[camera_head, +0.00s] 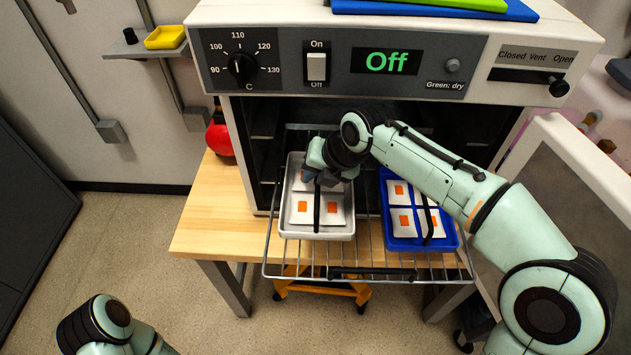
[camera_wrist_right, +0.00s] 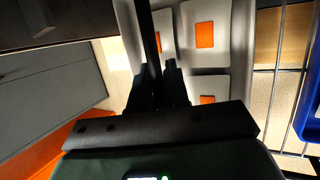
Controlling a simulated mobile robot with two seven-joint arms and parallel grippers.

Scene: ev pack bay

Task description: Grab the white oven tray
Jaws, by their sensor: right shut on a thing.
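The white oven tray (camera_head: 316,236) sits on the left part of the pulled-out wire rack. It carries white packets with orange squares, and a black handle bar (camera_head: 317,212) runs along its middle. My right gripper (camera_head: 318,183) reaches down over the tray's rear half. In the right wrist view its dark fingers (camera_wrist_right: 158,78) are closed around the handle bar, with the white tray (camera_wrist_right: 241,45) beneath. The arm hides part of the tray's back. My left arm shows at the lower left, but its gripper is out of view.
A blue tray (camera_head: 404,243) with similar packets and its own black handle stands to the right on the wire rack (camera_head: 300,265). The oven (camera_head: 215,20) reads Off. Its open door (camera_head: 575,190) stands at the right. A red object (camera_head: 219,138) sits left of the oven.

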